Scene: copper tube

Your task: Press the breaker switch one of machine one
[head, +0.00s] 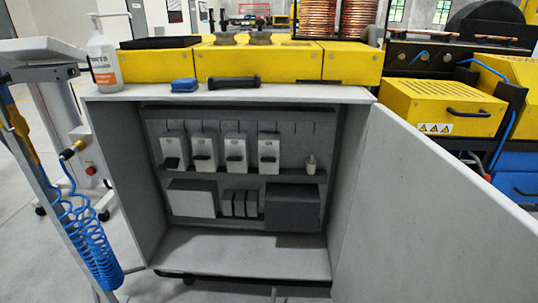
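An open grey electrical cabinet (122,163) stands in front of me in the head view. Its upper shelf holds a row of several white breakers with dark switch levers. The leftmost breaker (172,142) has a dark lever (172,162) near its lower front. The others in the row are a second breaker (203,141), a third breaker (236,143) and a rightmost breaker (268,144). Small labels are too small to read, so I cannot tell the numbering or the lever states. My gripper is not in view.
The cabinet door (430,205) hangs open at the right. Grey boxes (193,198) fill the lower shelf. A bottle (104,58), a blue item (184,85) and a dark handle (233,82) are on top. A stand with a blue coiled hose (92,250) is at left.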

